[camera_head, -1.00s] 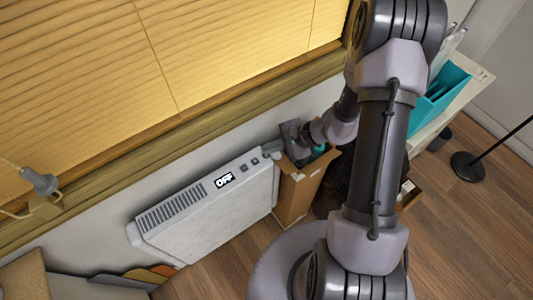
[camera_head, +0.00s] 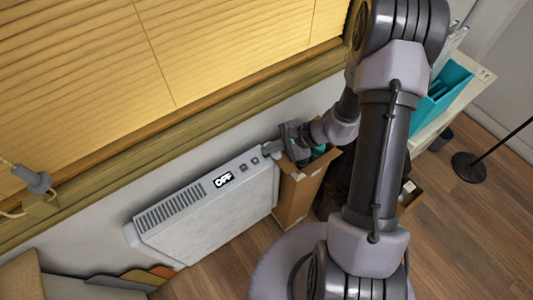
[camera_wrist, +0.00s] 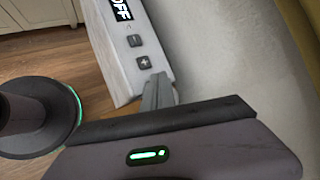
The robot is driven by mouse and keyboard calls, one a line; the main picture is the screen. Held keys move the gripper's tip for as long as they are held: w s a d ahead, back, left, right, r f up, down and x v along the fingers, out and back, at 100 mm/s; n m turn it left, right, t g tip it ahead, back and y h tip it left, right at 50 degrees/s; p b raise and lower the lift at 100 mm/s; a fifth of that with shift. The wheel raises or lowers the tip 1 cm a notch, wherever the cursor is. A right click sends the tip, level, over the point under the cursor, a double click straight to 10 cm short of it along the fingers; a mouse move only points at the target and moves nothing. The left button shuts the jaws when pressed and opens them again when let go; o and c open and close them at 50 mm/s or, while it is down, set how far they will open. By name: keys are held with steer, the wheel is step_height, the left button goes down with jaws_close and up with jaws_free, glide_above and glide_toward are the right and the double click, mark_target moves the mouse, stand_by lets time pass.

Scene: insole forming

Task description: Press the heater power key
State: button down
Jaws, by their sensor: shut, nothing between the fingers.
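The white heater (camera_head: 215,212) stands against the wall below the window, and its display (camera_head: 223,180) reads OFF. The wrist view shows the display (camera_wrist: 121,9) with a minus key (camera_wrist: 134,40) and a plus key (camera_wrist: 144,62) on the top panel. My gripper (camera_head: 268,149) is shut and empty at the heater's right end. In the wrist view its fingertips (camera_wrist: 158,82) are just past the plus key, over the panel's end. I see no key marked as power; the fingers hide that part. I cannot tell whether they touch the panel.
A cardboard box (camera_head: 297,192) stands on the floor right beside the heater, below my wrist. The window sill (camera_head: 190,128) runs above the heater. A shelf with a teal holder (camera_head: 440,90) is at the right.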

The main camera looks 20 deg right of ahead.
mark_target(269, 155)
steer(key=shift+f, duration=0.15)
stand_by(0.4)
steer(key=shift+r, duration=0.65)
step_height(269, 155, up, 6)
steer(key=p, duration=0.3)
